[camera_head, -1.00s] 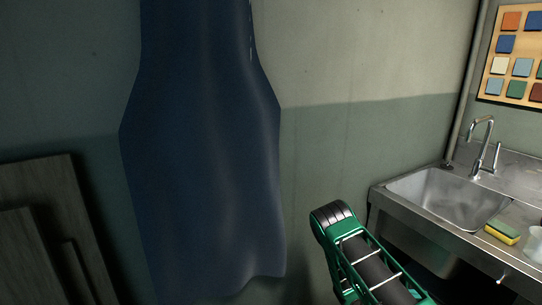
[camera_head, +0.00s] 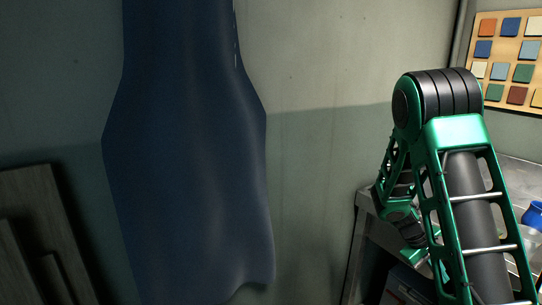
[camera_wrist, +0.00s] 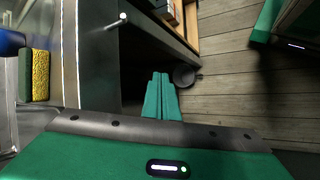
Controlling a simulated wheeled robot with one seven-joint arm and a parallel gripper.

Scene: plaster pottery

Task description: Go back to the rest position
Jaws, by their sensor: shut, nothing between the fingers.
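My gripper (camera_wrist: 160,77) shows in the wrist view with its green fingers together and nothing between them. It points down beside the edge of the sink counter, over a dark gap and the wooden floor. In the head view my raised green and black arm fills the right side, and its bent links hide most of the sink.
The metal counter (camera_head: 366,212) stands at right. A yellow and green sponge (camera_wrist: 40,76) and a blue object (camera_wrist: 10,42) lie at the wrist view's left. A blue apron (camera_head: 195,150) hangs on the wall. Boards (camera_head: 38,215) lean at left.

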